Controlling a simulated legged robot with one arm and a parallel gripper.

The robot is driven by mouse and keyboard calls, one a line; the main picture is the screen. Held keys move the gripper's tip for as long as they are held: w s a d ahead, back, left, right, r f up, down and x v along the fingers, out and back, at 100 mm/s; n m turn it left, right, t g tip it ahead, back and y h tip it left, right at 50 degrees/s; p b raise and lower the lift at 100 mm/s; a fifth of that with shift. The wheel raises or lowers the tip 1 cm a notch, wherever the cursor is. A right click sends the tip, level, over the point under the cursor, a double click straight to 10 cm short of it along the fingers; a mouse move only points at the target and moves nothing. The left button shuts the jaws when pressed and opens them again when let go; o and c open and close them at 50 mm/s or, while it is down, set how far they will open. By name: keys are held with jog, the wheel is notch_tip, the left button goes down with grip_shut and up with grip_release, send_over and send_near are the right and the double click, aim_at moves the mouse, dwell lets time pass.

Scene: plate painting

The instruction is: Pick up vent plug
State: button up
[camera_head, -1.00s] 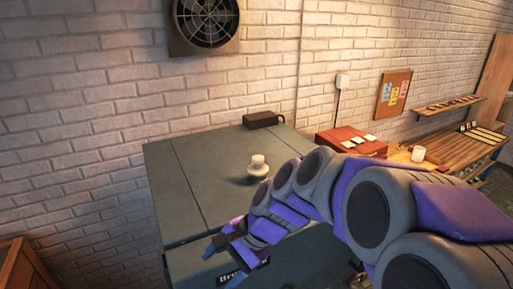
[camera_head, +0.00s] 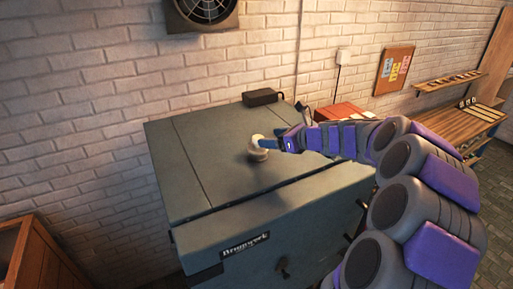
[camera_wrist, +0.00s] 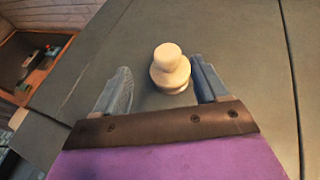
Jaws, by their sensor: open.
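The vent plug is a small pale knob on a wider round base. It stands upright on the grey cabinet top (camera_head: 200,165). In the wrist view the vent plug (camera_wrist: 170,68) sits just beyond and between the fingertips, nearer the right finger. My gripper (camera_wrist: 160,82) is open, with a grey finger on either side and nothing held. In the head view the vent plug (camera_head: 258,154) is partly covered by my gripper, which reaches it from the right. I cannot tell whether a finger touches it.
A small black box (camera_head: 262,97) lies at the cabinet's back edge near the brick wall. A red box (camera_head: 338,112) stands beyond the arm on the right. A wall fan (camera_head: 203,8) hangs above. The left part of the cabinet top is clear.

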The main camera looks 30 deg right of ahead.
aim_at(254, 139)
jog(key=x, duration=0.4)
jog(key=shift+w+d+f, duration=0.35)
jog(key=shift+w+f, duration=0.05)
jog(key=shift+w, duration=0.15)
jog(key=shift+w+f, duration=0.2)
jog(key=x, duration=0.5)
jog(key=shift+s+a+f, duration=0.15)
jog(key=shift+s+a, duration=0.05)
jog(key=shift+a, duration=0.05)
jog(key=shift+s+d, duration=0.1)
jog(key=shift+d, duration=0.05)
jog(key=shift+c, duration=0.3)
jog(key=shift+d, duration=0.2)
jog(key=c, duration=0.3)
jog(key=shift+a, duration=0.2)
jog(key=c, duration=0.6)
jog(key=shift+c, duration=1.3)
